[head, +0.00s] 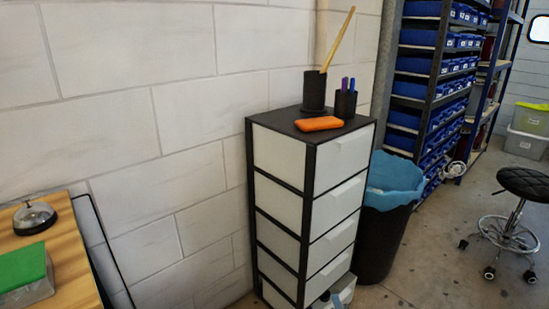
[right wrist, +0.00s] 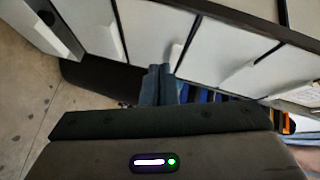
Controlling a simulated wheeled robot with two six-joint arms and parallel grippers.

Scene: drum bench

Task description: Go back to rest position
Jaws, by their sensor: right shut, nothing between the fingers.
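My right gripper (head: 331,299) shows only in small part at the bottom edge of the head view, low in front of the drawer cabinet (head: 310,165). In the right wrist view my right gripper (right wrist: 159,82) has its grey-blue fingers together, shut and empty, beside the white drawer fronts (right wrist: 225,50). I cannot tell whether it touches them. My left gripper is not in view.
On the cabinet are a black holder (head: 314,90) with a wooden stick, a pen cup (head: 345,104) and an orange block (head: 319,124). A bin (head: 383,235) stands right of it, a stool (head: 515,205) farther right. A bell (head: 34,216) is at left.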

